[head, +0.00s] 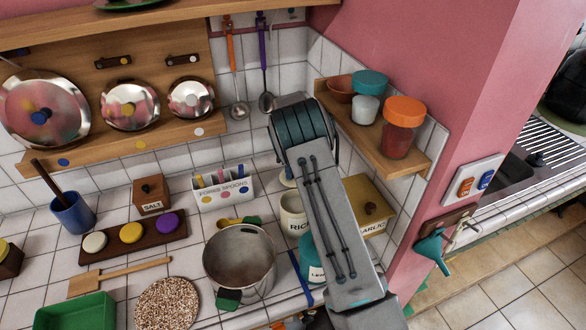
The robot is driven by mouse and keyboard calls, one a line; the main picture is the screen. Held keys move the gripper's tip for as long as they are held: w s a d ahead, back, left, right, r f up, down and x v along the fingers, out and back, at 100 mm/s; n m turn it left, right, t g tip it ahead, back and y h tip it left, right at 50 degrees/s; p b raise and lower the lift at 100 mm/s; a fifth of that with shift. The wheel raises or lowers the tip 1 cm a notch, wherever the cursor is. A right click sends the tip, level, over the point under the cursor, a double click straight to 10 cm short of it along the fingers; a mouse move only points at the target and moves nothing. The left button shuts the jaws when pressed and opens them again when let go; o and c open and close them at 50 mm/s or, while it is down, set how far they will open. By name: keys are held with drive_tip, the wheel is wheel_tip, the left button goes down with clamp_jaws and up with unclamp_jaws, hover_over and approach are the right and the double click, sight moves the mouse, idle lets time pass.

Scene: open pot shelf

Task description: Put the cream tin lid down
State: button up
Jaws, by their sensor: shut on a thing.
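My arm (325,220) reaches up from the bottom right and ends in front of the tiled back wall. Its own links hide my gripper's fingers. A cream tin (293,208) marked "RIC…" stands on the tiled counter just left of my arm, partly covered by it; its top looks open. Just above this tin, a small pale piece with a bluish part (287,178) peeks out beside my arm. It may be the cream tin lid, but too little shows to tell.
A steel pot (239,262), a "LEM…" teal jar (312,268) and a yellow "GARLIC" box (367,205) crowd around my arm. A corner shelf (410,165) with jars juts out at right. A speckled round mat (168,303) lies bare at the front.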

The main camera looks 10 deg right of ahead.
drive_tip(key=shift+f, duration=0.3)
drive_tip(key=shift+f, duration=0.1)
drive_tip(key=shift+f+b, duration=0.2)
drive_tip(key=shift+b, duration=0.1)
drive_tip(key=o, duration=1)
drive_tip(key=shift+r, duration=0.1)
drive_tip(key=shift+r, duration=0.15)
wheel_tip(320, 180, up, 12)
drive_tip(key=shift+r+b, duration=0.1)
drive_tip(key=shift+b, duration=0.9)
